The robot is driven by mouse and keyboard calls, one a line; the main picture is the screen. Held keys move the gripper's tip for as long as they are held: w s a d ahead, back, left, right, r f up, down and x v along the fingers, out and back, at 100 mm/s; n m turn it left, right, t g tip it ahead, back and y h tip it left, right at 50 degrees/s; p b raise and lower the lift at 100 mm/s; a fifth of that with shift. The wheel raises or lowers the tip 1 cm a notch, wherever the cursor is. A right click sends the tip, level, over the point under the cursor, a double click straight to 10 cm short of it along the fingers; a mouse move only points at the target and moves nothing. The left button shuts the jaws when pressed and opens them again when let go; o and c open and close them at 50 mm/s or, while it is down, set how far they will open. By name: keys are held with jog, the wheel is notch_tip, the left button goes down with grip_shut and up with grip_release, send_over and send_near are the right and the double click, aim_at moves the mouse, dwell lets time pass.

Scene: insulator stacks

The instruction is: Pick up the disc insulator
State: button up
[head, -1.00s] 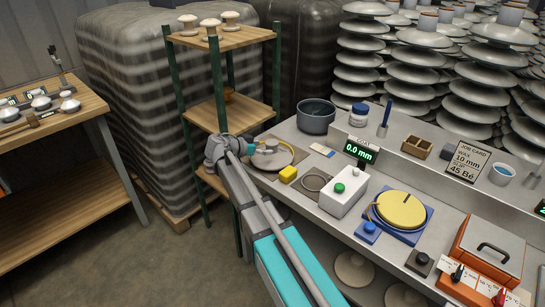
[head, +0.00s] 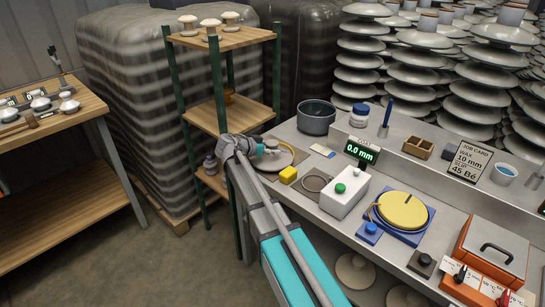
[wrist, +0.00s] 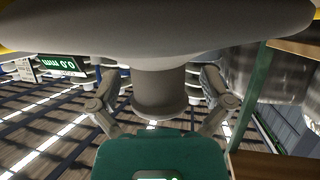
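The disc insulator (head: 284,160) is a grey-white disc with a narrower cap, at the left end of the grey bench in the head view. My gripper (head: 266,150) is at its cap and hides part of it. In the wrist view the disc's broad underside or skirt (wrist: 160,28) fills the top, and its round cap (wrist: 160,95) hangs between the two fingers of my gripper (wrist: 160,85). A gap shows between each finger and the cap, so the gripper looks open around it. Whether the disc touches the bench is hard to tell.
A wooden shelf rack (head: 222,113) stands close on the left.

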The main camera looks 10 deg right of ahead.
aim_at(275, 140)
grip_shut()
jog(key=shift+r, duration=0.2)
dwell(0.4)
notch_tip(275, 140, up, 3)
jog(key=p, duration=0.3)
jog(key=shift+f, duration=0.15)
jog(key=s+a+r+p, duration=0.6)
jog(key=s+r+p, duration=0.4)
jog(key=s, duration=0.2)
jog(key=shift+s, duration=0.35)
jog(key=shift+d+r, duration=0.1)
dwell(0.4)
jog(key=shift+r+p, duration=1.6)
jog(key=shift+p, duration=0.15)
